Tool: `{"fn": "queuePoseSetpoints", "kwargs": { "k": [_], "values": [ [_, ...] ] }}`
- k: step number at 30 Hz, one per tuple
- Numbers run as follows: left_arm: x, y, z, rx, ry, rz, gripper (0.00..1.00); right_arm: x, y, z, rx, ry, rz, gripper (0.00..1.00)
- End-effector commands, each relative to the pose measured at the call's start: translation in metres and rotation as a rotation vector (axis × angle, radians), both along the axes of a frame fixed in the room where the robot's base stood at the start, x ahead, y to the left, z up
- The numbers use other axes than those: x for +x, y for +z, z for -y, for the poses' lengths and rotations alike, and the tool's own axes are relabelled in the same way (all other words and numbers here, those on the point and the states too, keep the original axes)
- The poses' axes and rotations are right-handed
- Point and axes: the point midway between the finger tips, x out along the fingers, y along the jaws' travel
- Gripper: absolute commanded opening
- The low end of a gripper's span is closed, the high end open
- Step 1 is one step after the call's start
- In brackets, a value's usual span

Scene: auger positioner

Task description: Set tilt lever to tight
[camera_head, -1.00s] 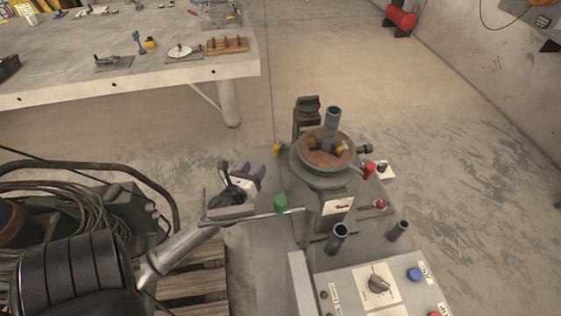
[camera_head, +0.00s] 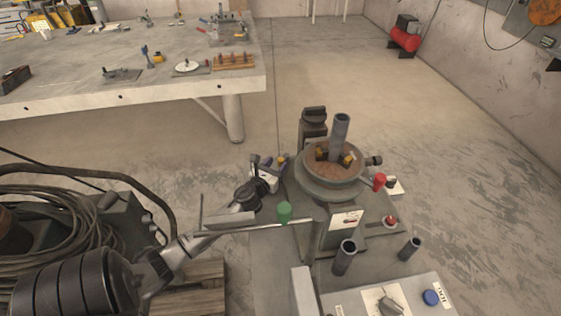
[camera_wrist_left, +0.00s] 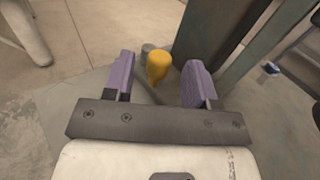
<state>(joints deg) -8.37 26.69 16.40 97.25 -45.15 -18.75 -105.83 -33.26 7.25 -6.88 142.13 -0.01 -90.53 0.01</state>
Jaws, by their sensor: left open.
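The positioner (camera_head: 322,192) stands right of my left arm, with a round rusty table and an upright grey tube on it. A yellow-knobbed lever (camera_head: 281,161) is on its left side; the knob also shows in the left wrist view (camera_wrist_left: 158,65). There it lies between and beyond the purple fingertips, apart from both. My left gripper (camera_head: 267,163) is open and empty beside this knob. A red-knobbed lever (camera_head: 379,181) is on the right side, and a green-knobbed lever (camera_head: 284,211) is in front. I cannot read which lever is labelled tilt. My right gripper is out of view.
A control panel (camera_head: 361,302) with a dial and a blue button is at the front. Two open grey tubes (camera_head: 344,257) (camera_head: 410,249) stand behind it. Coiled cables (camera_head: 50,200) lie at left. A workbench (camera_head: 130,85) with tools is at the back left.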

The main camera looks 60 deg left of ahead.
Motion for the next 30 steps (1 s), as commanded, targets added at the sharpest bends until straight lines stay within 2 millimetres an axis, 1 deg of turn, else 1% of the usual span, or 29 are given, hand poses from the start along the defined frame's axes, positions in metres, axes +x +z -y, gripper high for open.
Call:
{"fn": "queuePoseSetpoints", "kwargs": {
  "k": [1, 3, 9, 21, 30],
  "values": [
    [0.006, 0.0, -0.004, 0.002, 0.001, 0.001, 0.52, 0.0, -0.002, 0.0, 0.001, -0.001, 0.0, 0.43],
    [0.013, 0.0, -0.008, 0.002, 0.001, 0.001, 0.52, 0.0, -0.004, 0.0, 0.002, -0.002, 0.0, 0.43],
    [0.025, 0.0, -0.014, 0.0, 0.0, 0.0, 0.52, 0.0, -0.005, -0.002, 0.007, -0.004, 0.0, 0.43],
    [0.027, 0.0, -0.015, 0.0, 0.0, 0.0, 0.51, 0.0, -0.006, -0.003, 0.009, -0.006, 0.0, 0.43],
    [0.027, 0.0, -0.015, 0.0, 0.0, 0.0, 0.22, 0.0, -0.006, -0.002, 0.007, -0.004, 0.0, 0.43]
  ]
}}
